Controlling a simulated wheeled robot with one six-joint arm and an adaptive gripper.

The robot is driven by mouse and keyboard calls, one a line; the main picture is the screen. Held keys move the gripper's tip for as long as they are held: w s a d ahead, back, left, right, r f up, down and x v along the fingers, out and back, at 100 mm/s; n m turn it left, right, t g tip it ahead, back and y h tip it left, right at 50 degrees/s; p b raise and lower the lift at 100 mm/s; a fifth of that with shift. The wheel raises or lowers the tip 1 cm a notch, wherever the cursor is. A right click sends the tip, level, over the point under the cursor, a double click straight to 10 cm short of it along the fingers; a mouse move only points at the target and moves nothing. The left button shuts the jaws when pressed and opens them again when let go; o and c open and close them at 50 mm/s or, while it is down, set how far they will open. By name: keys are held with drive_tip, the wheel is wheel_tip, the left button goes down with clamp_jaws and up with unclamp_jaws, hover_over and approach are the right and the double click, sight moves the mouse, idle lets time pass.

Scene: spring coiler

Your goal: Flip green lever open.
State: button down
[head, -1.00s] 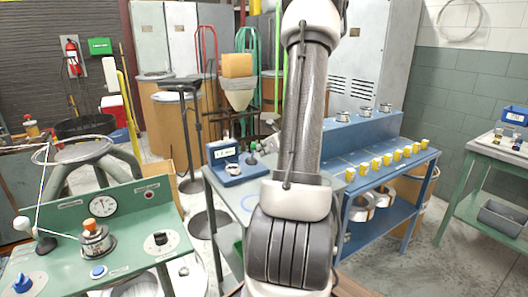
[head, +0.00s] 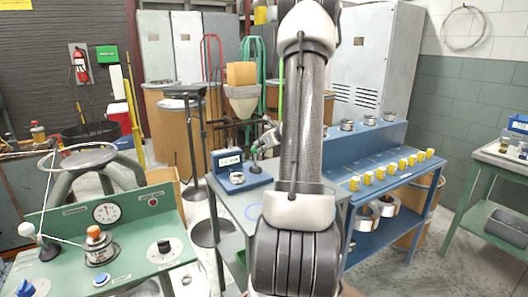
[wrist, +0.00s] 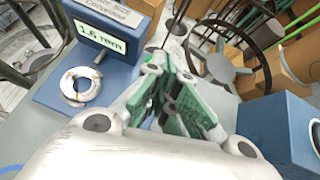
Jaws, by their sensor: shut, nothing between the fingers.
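The blue gauge stand with a small display (head: 229,160) sits on the grey table's left end in the head view. The green lever knob (head: 254,150) stands on a short dark post at the stand's right side. My gripper (head: 263,142) is just above and right of the knob, very close; I cannot tell if they touch. In the wrist view my gripper (wrist: 166,65) has its fingers together with nothing held. They hide most of the lever there. The display (wrist: 101,42) reads 1.6 mm, with a metal coil (wrist: 80,86) in front of it.
A blue block (wrist: 283,130) is close on the right in the wrist view. Yellow-tagged parts (head: 381,174) line the blue bench to the right. A green control console (head: 140,235) stands at the left. The table top (head: 228,200) in front of the stand is clear.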

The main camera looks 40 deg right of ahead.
drive_tip(key=shift+w+d+r, duration=0.1)
drive_tip(key=shift+w+d, duration=0.05)
drive_tip(key=shift+w, duration=0.4)
drive_tip(key=shift+w+d+r, duration=0.1)
drive_tip(key=shift+w, duration=0.5)
drive_tip(key=s+r, duration=0.5)
drive_tip(key=r, duration=0.7)
drive_tip(key=shift+s+d, duration=0.25)
drive_tip(key=shift+d, duration=0.2)
drive_tip(key=shift+f, duration=0.1)
